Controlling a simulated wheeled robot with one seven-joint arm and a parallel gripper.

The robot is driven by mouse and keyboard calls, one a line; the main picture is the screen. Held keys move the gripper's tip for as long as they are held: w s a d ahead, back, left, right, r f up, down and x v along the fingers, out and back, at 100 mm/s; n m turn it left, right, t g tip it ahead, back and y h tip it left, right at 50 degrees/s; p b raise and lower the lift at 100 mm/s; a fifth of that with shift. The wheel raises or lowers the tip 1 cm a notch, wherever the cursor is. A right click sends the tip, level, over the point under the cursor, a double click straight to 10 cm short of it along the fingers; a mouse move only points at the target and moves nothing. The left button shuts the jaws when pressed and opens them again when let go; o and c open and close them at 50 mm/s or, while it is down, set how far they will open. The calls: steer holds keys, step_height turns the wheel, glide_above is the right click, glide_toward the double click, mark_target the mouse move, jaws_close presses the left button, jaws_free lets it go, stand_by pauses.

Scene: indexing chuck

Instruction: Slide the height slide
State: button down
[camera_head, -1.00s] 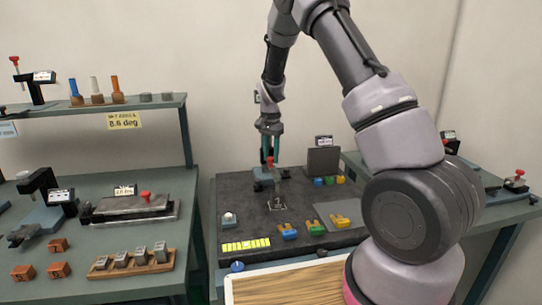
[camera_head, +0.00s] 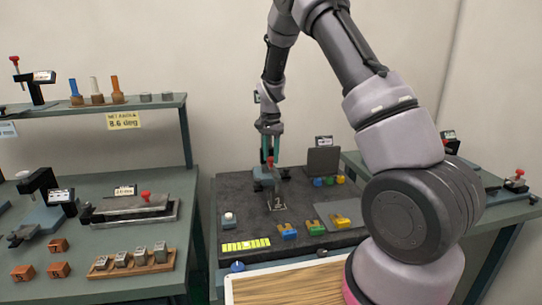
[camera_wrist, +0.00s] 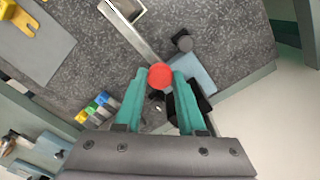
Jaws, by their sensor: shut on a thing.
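The height slide shows as a red round knob (camera_wrist: 160,76) at the end of a flat metal bar (camera_wrist: 132,32) in the wrist view. The red knob also shows in the head view (camera_head: 270,161), above a blue-grey base (camera_head: 264,174) at the back of the dark bench mat. My gripper (camera_wrist: 158,80) has its teal fingers on either side of the knob and is shut on it. In the head view my gripper (camera_head: 270,152) points down over the base. The fingers hide part of the mechanism below the knob.
Blue, green and yellow pieces (camera_head: 315,229) lie on the mat's front right, near a grey plate (camera_head: 328,211). A white button (camera_head: 229,219) and a yellow-green strip (camera_head: 246,244) are at front left. A dark upright block (camera_head: 323,161) stands right of my gripper.

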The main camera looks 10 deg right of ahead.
step_height(320, 180, up, 10)
stand_by(0.3)
steer(key=shift+r, duration=0.1)
steer(key=c, duration=0.5)
jaws_free()
step_height(320, 180, up, 10)
glide_above(271, 158)
steer(key=shift+w+r, duration=0.2)
steer(key=shift+r, duration=0.15)
